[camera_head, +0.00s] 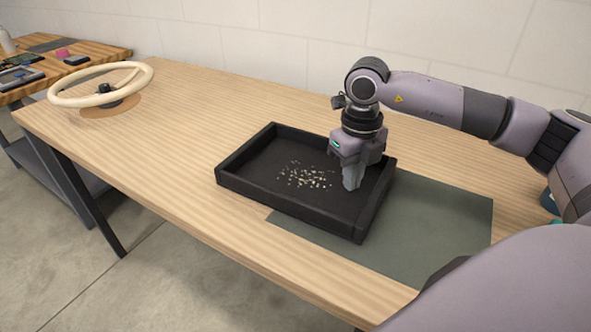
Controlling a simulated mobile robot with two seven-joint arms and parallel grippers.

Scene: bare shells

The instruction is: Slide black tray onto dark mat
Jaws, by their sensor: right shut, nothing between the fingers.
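A black tray (290,212) with raised walls sits on the wooden table. Several small pale bits (305,176) lie scattered on its floor. The tray's right part overlaps the dark grey-green mat (445,225), and its left part is on bare wood. The rest of the mat shows to the right and in front of the tray. My right gripper (351,186) points down inside the tray near its right end, shut and empty. I cannot tell whether its fingertips touch the tray floor or wall. My left gripper is not in view.
The wooden table (190,130) is clear left of the tray. A cream steering wheel (101,84) stands at its far left end. Another table (90,60) with small items is beyond. A bluish object (548,201) is partly hidden behind my right arm.

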